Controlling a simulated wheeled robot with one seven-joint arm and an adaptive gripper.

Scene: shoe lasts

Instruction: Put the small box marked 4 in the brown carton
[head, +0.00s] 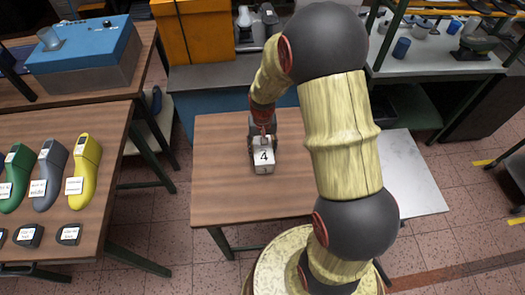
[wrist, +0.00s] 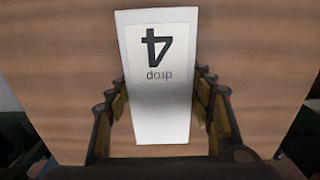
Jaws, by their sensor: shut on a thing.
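The small white box marked 4 (head: 263,158) is at the middle of the wooden table in the head view. In the wrist view the box (wrist: 158,75) fills the centre, its label with the 4 upside down. My gripper (head: 262,138) reaches down to the box from behind. In the wrist view the fingers of my gripper (wrist: 160,118) lie on both sides of the box, shut on it. I cannot tell whether the box touches the tabletop or is slightly above it. I make out no brown carton in either view.
The wooden table (head: 220,180) is otherwise bare where visible. A left table (head: 120,165) holds green, grey and yellow shoe lasts and small dark pieces. A blue machine (head: 85,50) and an orange box-like thing (head: 195,30) stand behind. My arm hides part of the right side.

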